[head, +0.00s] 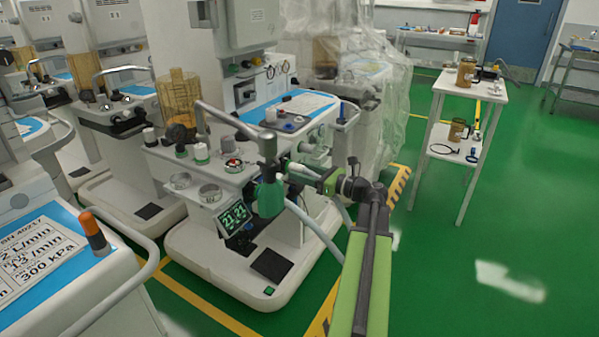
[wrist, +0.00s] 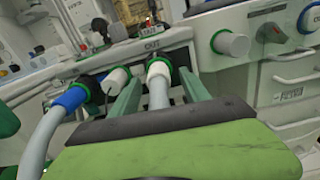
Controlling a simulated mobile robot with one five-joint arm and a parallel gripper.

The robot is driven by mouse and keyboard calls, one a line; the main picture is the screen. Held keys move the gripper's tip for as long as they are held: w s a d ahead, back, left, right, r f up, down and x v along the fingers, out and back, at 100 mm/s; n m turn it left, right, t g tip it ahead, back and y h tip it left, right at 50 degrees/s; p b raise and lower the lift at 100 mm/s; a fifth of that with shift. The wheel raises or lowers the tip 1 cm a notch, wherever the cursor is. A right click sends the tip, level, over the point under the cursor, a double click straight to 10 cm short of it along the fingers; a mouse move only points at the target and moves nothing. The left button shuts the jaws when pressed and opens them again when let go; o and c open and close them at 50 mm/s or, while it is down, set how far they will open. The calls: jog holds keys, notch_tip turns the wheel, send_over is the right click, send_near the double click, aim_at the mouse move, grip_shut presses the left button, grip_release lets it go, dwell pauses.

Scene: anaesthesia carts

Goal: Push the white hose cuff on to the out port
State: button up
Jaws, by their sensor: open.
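The white hose cuff (wrist: 158,69) is in the middle of the wrist view, with its grey hose (wrist: 158,94) running down from it. The out port (wrist: 166,60), a green ring below the OUT label, is right behind the cuff. The cuff is in line with the port; I cannot tell how far on it sits. My gripper (wrist: 158,77) is open, with one green finger on each side of the cuff and hose. Any contact is unclear. In the head view my gripper (head: 306,173) is at the cart's front, where the cuff is too small to make out surely.
Left of the cuff are another white fitting (wrist: 116,79) and a blue cuff (wrist: 69,98) on a grey hose. A white knob (wrist: 235,43) is at right. A green bag (head: 268,196) hangs beside my gripper. Open green floor (head: 440,250) lies to the right.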

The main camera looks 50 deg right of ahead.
jog(key=v, duration=1.6)
jog(key=shift+s, duration=0.1)
